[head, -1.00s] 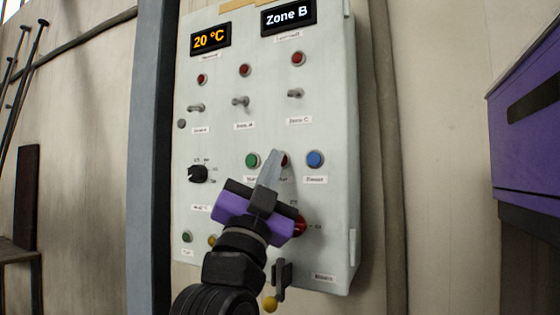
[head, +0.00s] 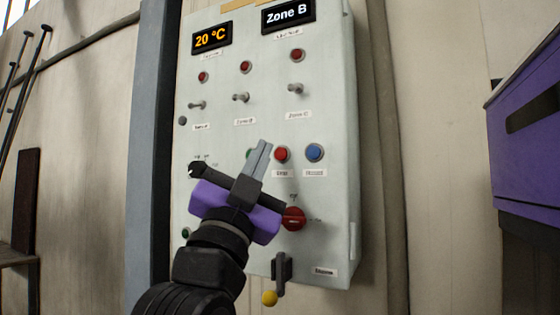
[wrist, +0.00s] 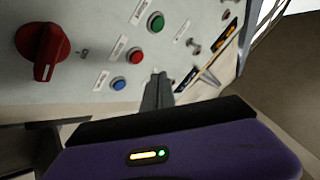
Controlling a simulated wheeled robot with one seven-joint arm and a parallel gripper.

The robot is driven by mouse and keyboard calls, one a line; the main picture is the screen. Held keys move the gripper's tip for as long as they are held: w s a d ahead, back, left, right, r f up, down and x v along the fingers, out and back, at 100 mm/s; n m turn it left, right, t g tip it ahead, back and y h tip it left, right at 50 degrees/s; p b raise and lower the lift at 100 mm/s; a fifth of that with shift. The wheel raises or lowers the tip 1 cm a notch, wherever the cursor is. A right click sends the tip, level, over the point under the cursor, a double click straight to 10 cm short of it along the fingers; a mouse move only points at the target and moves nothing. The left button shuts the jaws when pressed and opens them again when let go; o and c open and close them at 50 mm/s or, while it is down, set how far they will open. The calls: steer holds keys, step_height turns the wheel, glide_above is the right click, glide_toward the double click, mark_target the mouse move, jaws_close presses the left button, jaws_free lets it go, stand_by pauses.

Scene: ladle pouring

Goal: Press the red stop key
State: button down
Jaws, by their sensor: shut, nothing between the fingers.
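The red stop key (head: 282,154) is a round red button on the pale control panel (head: 340,200), between a green button (head: 249,154) and a blue button (head: 314,152). In the wrist view the red key (wrist: 134,56) sits between the blue (wrist: 118,84) and green (wrist: 156,22) buttons. My gripper (head: 263,147) is shut and empty. In the head view its fingertips are just left of the red key and partly cover the green button. In the wrist view the fingertips (wrist: 158,78) are beside the red key. Whether they touch the panel cannot be told.
A red rotary knob (head: 293,218) is below the buttons, and a lever with a yellow ball (head: 269,298) hangs lower. Toggle switches (head: 240,97) and small red lamps (head: 297,55) are above. A purple box (head: 525,150) is at the right.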

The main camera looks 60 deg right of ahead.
steer(key=shift+a+b, duration=0.4)
steer(key=shift+a, duration=0.65)
